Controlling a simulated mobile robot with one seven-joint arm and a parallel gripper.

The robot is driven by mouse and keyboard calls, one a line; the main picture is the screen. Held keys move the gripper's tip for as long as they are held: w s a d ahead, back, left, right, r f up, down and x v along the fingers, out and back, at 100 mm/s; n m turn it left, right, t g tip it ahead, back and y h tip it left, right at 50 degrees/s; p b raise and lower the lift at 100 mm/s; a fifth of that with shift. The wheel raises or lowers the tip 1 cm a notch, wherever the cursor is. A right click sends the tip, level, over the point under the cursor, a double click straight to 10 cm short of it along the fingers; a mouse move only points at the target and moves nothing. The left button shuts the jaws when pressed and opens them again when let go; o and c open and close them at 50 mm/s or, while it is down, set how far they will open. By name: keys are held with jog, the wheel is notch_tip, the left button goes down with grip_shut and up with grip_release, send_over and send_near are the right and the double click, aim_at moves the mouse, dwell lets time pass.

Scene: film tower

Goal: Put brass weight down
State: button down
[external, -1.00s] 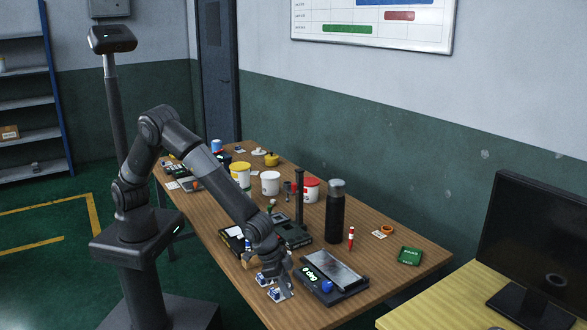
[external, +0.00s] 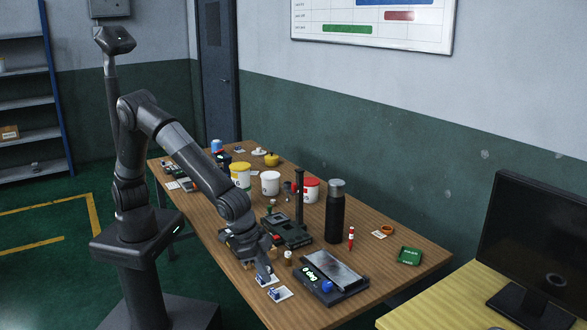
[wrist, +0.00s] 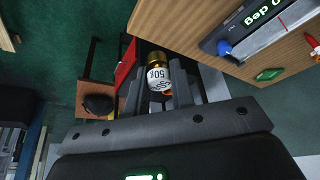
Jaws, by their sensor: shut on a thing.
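The brass weight (wrist: 158,73) shows in the wrist view as a small cylinder with a gold-coloured end and a white label reading 50g. It sits between the fingers of my gripper (wrist: 157,84), which is shut on it. In the external view my gripper (external: 264,274) points down near the front left edge of the wooden table, left of the scale. The weight cannot be made out for sure there. The black scale (external: 322,283) has a metal plate, a blue knob and a lit green display. Its corner also shows in the wrist view (wrist: 222,46).
Printed cards (external: 280,293) lie beside the scale. A small pale thing with a brown top (external: 288,258) stands behind them. A black stand (external: 300,232), a dark flask (external: 335,215), a red marker (external: 351,240) and tubs are farther back.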

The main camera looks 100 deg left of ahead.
notch_tip(320, 180, up, 13)
jog(key=w+a+n+y, duration=0.1)
jog(key=w+a+n, duration=0.15)
jog(key=a, duration=0.75)
jog(key=w+a+n+y, duration=0.1)
jog(key=w+a+n, duration=0.15)
jog(key=a, duration=0.65)
jog(key=n+g+y, duration=0.3)
jog(key=n+g, duration=0.2)
jog(key=n, duration=0.8)
send_over(285, 213)
jog(key=d, duration=0.1)
jog(key=f, duration=2.8)
jog(key=shift+d+f, duration=0.4)
jog(key=shift+s+f, duration=0.1)
jog(key=c, duration=1.6)
grip_release()
jog(key=o, duration=0.4)
jog(key=shift+c, duration=0.2)
